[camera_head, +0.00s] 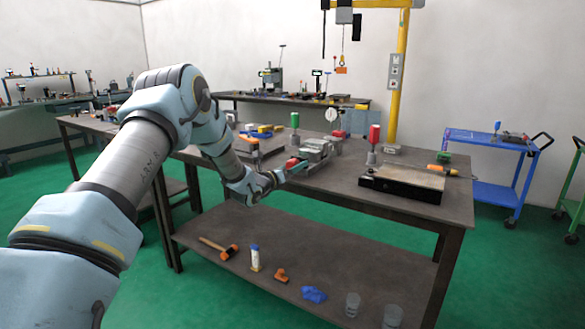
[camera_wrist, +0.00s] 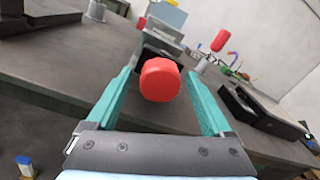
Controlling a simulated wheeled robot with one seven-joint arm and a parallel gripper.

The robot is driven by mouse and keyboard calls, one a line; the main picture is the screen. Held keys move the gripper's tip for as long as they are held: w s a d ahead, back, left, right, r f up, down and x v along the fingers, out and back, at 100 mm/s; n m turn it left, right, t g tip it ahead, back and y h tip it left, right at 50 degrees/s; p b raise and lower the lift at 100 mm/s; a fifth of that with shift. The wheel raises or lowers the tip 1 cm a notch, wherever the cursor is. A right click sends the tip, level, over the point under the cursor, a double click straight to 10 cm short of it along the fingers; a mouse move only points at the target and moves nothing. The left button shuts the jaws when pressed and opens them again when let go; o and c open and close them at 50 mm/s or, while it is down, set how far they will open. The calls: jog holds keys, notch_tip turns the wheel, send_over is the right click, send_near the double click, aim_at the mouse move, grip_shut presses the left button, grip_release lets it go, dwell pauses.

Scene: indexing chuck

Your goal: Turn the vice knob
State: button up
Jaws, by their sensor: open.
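The vice knob (camera_wrist: 160,80) is a round red knob, seen end-on in the wrist view between my gripper's two teal fingers. In the head view the red knob (camera_head: 293,164) shows at the front end of the grey vice (camera_head: 318,150) on the workbench. My gripper (camera_wrist: 162,92) is open, with one finger on each side of the knob and a visible gap to each. In the head view my gripper (camera_head: 290,170) reaches the vice from the front left. How deep the fingers reach along the knob is hard to tell.
A red-handled tool (camera_head: 374,140) stands right of the vice, behind a dark block with a pale top (camera_head: 403,182). A green-handled tool (camera_head: 295,123) stands behind the vice. The workbench (camera_head: 330,190) has clear surface at its front edge. A lower shelf (camera_head: 300,260) holds a mallet and cups.

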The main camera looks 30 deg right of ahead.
jog(key=c, duration=1.3)
jog(key=shift+c, duration=0.2)
jog(key=shift+f+b, duration=0.2)
jog(key=shift+b, duration=0.65)
